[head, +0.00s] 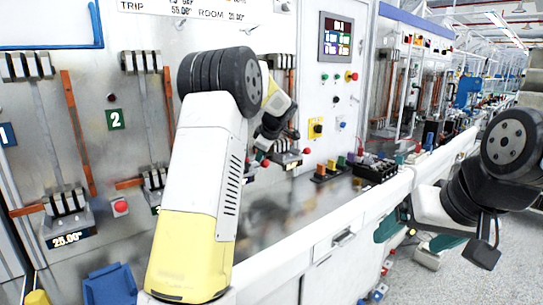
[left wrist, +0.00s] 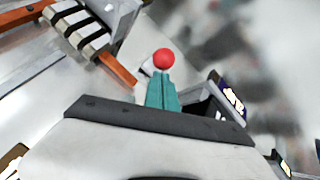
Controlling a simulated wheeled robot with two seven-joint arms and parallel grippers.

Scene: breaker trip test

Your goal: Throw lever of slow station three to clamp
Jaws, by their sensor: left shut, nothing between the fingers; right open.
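In the left wrist view, a red ball knob (left wrist: 163,59) sits right at the tips of my left gripper (left wrist: 162,80). Its teal fingers are shut together with nothing between them. Whether they touch the knob is unclear. The knob's shaft is hidden, so the lever position cannot be told. In the head view, my left gripper (head: 262,152) is beside the third station's lower clamp block (head: 286,158), partly hidden by my own arm. The station's number plate is hidden. My right gripper (head: 415,234) is open and empty, in front of the bench at the right.
Station two (head: 115,119) and station one (head: 7,134) stand left, with copper bars and clamp blocks. A red button (head: 307,151) is right of the third station's clamp. Coloured blocks (head: 325,170) and a black rack (head: 375,170) lie on the bench. The aisle floor right is open.

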